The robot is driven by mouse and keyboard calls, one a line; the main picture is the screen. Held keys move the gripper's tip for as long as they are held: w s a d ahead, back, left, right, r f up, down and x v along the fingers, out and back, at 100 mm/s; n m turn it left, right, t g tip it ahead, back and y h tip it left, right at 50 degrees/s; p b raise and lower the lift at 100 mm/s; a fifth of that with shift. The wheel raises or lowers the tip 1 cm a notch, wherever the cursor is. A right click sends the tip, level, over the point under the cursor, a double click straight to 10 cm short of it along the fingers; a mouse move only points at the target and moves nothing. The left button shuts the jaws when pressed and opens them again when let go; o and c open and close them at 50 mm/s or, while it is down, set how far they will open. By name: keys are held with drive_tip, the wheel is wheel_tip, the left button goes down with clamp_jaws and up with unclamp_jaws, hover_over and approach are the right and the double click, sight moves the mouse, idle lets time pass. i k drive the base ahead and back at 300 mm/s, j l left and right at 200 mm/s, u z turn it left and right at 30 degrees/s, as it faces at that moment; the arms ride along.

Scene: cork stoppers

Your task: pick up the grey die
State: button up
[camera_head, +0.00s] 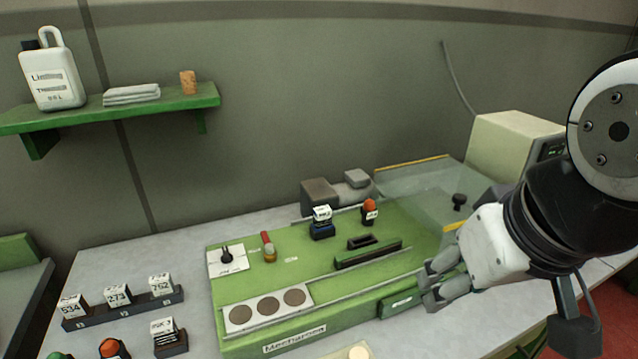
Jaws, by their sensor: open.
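My gripper (430,285) reaches in from the right, beside the front right edge of the green machine bed (225,306). Its fingers point left and are apart, with nothing seen between them. I cannot tell for certain which thing is the grey die. A small grey block (357,178) sits on a larger grey-brown block at the back of the bed, well beyond my gripper. White-topped numbered pieces, marked 534 (72,304), 273 (118,294) and 752 (160,284), stand in a dark rack at the front left, far from my gripper.
A white-topped piece on a dark blue base (321,227) and an orange-topped piece (369,212) stand on the bed. A clear panel (420,190) and a cream box (510,145) are at right. A green shelf (205,97) holds a cork (188,82). Bare table shows at left.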

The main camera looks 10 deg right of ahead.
sight(162, 285)
drive_tip(key=j+u, duration=0.3)
drive_tip(key=j, duration=0.15)
drive_tip(key=i+j+u, duration=0.1)
drive_tip(key=j+u, duration=0.2)
drive_tip(key=j, duration=0.15)
drive_tip(key=i+j+u, duration=0.1)
drive_tip(key=j+u, duration=0.2)
drive_tip(key=j, duration=0.15)
